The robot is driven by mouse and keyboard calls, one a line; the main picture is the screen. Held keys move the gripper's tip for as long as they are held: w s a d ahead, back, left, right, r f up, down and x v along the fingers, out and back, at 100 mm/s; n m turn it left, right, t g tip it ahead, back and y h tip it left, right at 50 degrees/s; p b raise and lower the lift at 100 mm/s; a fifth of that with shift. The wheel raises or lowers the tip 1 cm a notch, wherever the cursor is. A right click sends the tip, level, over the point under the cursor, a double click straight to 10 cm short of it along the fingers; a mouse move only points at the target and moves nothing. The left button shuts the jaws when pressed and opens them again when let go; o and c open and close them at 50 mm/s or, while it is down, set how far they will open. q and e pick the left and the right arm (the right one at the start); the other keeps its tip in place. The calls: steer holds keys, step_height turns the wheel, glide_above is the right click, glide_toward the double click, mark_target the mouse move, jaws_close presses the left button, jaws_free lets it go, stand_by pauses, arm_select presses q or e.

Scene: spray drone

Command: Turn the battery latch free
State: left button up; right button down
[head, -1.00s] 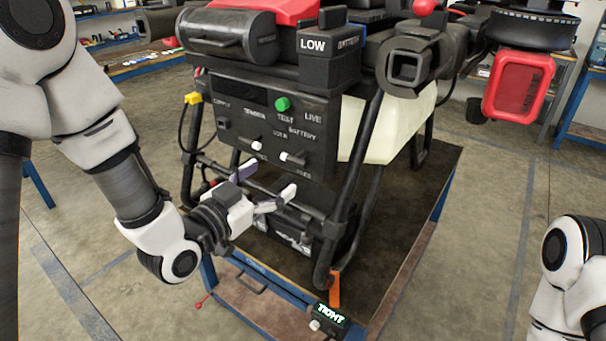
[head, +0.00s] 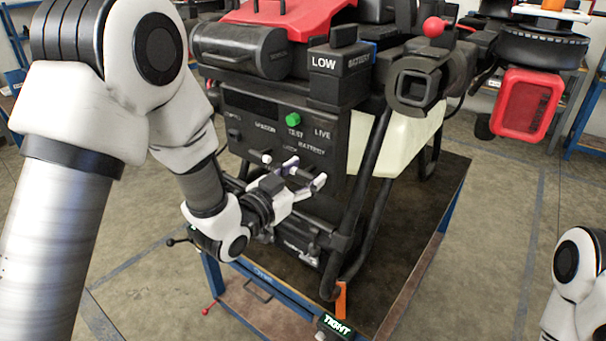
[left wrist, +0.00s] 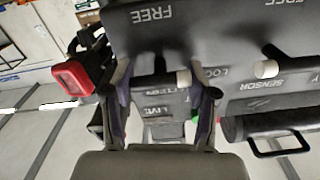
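The battery latch (left wrist: 183,77) is a dark lever with a white tip on the black panel (head: 270,117). In the left wrist view the panel lettering is upside down, with FREE at the top and LOCK beside the tip. My left gripper (head: 306,173) is open in front of the panel's lower part. Its fingers (left wrist: 162,95) stand on either side of the latch, the white tip nearer the right finger. I cannot tell whether they touch it. In the head view the gripper hides most of this latch. My right gripper is out of view.
The sensor latch (head: 266,160), also white-tipped, sits left of the battery latch in the head view. A green TEST button (head: 293,119) is above. Black frame tubes (head: 362,195) stand right of the gripper. A TIGHT display (head: 338,326) is at the bench's front edge.

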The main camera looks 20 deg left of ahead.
arm_select(q)
steer(key=shift+n, duration=0.3)
steer(key=n, duration=0.8)
steer(key=n+p, duration=0.1)
steer(key=n, duration=0.3)
steer(key=n+p, duration=0.1)
steer(key=n, duration=0.4)
stand_by(0.3)
steer(key=shift+n, duration=0.3)
steer(key=o, duration=1.1)
steer(key=shift+o, duration=0.2)
